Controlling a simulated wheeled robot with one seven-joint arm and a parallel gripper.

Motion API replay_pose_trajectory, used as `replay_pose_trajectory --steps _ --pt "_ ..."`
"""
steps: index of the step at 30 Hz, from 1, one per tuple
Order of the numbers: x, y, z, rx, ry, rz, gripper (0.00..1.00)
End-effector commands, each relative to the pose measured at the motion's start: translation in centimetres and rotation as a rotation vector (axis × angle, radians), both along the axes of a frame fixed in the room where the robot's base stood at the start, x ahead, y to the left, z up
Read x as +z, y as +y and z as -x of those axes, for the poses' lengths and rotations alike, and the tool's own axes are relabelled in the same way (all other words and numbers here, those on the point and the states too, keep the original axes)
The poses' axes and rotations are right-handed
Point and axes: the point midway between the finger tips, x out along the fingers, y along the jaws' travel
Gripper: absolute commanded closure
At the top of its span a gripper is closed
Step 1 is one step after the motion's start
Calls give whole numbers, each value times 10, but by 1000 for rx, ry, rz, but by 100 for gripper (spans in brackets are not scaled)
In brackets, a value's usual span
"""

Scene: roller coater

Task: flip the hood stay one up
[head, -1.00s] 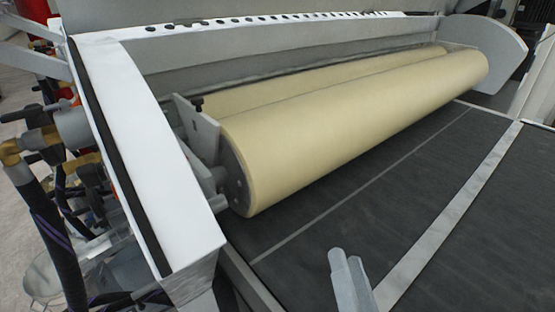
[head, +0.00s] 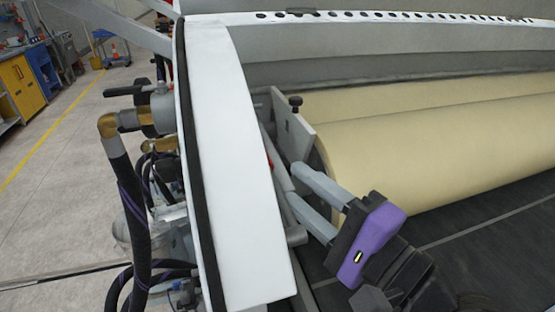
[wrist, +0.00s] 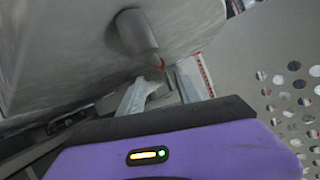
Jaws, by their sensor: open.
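My gripper (head: 293,184) has a purple and black body, and its two long grey fingers point up and left. It is open, with the fingertips at the left end of the cream roller (head: 420,150), just inside the white side panel (head: 237,170). A thin grey bar with a bit of red (head: 272,160) shows by the fingertips; I cannot tell whether it is the hood stay or whether the fingers touch it. In the wrist view, a grey round stub (wrist: 137,32) with a red mark near its end stands beyond the gripper body.
A grey bracket (head: 293,130) with a black knob stands at the roller's end, close to the fingers. Hoses and brass fittings (head: 118,125) hang outside the white panel. The dark conveyor bed (head: 490,245) is clear at the right. Open floor (head: 60,210) lies at the left.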

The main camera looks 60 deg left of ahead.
Motion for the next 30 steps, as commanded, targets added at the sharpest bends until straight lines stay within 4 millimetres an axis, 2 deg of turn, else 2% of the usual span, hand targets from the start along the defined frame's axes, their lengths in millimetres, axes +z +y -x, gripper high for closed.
replay_pose_trajectory --steps 15,19,27,30 --pt "6 67 7 -1 0 -1 59" --pt "6 74 8 -2 -1 -1 59" --pt "6 75 8 -3 -2 -2 59" --pt "6 75 8 -3 -2 -2 79"
